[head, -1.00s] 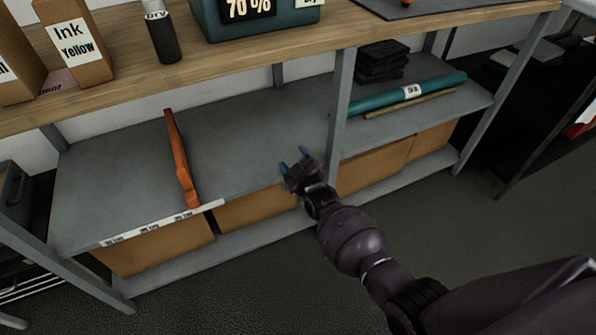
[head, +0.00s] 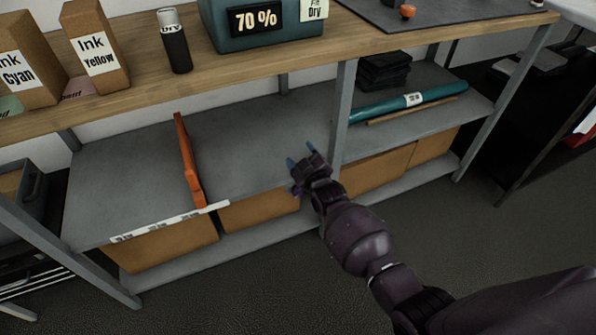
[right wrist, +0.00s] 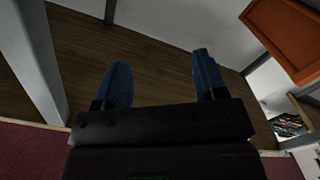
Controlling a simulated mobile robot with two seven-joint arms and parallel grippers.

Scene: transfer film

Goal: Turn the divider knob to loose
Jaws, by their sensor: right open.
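The orange divider (head: 188,162) stands upright on the grey middle shelf (head: 250,140), left of my right gripper. An orange panel (right wrist: 288,38), which looks like the divider, shows at the upper right of the right wrist view. I cannot make out the knob or its setting in either view. My right gripper (head: 301,155) is over the front part of the shelf, near the grey middle post, apart from the divider. In the right wrist view its two blue fingers (right wrist: 162,65) are spread with nothing between them. My left gripper is not in view.
A white label strip (head: 170,222) runs along the shelf's front edge by the divider. The grey post (head: 342,105) stands just right of my gripper. A teal roll (head: 395,108) lies beyond it. Shelf space between divider and post is clear. Cardboard boxes (head: 258,212) sit below.

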